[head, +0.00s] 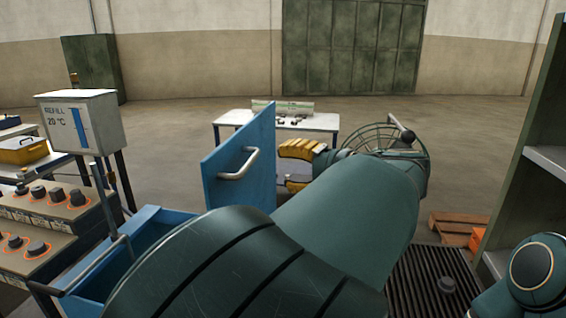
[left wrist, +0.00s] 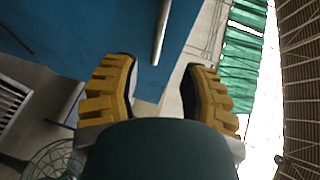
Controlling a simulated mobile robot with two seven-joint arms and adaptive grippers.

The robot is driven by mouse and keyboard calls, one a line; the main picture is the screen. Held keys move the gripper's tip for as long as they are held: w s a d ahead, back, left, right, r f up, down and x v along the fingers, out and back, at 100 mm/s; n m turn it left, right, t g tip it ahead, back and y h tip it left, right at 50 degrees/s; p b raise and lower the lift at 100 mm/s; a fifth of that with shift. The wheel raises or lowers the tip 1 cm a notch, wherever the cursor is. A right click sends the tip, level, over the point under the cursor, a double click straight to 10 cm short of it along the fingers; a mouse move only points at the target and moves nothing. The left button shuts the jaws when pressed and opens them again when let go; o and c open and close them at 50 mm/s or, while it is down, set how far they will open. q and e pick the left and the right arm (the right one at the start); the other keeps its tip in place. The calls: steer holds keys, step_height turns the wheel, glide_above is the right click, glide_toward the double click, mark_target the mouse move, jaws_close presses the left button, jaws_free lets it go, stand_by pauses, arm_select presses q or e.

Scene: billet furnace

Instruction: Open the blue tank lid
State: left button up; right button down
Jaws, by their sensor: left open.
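The blue tank lid (head: 222,178) stands steeply upright, raised above the blue tank (head: 97,283). A pale bar handle (head: 240,163) is on its face turned to me. My left gripper (head: 297,167) is open and empty, just right of the lid's right edge. Whether it touches the lid cannot be told. In the left wrist view the two yellow fingers (left wrist: 158,90) are spread, with the blue lid (left wrist: 75,30) and its handle (left wrist: 162,32) beyond them. My left arm hides part of the tank. My right gripper is out of view.
A grey refill box (head: 80,122) on legs stands left, behind a console (head: 50,215) with several knobs. A round wire guard (head: 385,140) is behind my left arm. A green shelf unit (head: 530,150) stands right. A white table (head: 240,118) is further back, with open floor around it.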

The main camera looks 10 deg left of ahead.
mark_target(252, 163)
arm_select(q)
steer(key=b+x, duration=0.1)
steer(key=x, duration=0.9)
steer(key=shift+w+a+f, duration=0.25)
steer(key=shift+a, duration=0.05)
steer(key=shift+o, duration=0.3)
jaws_close()
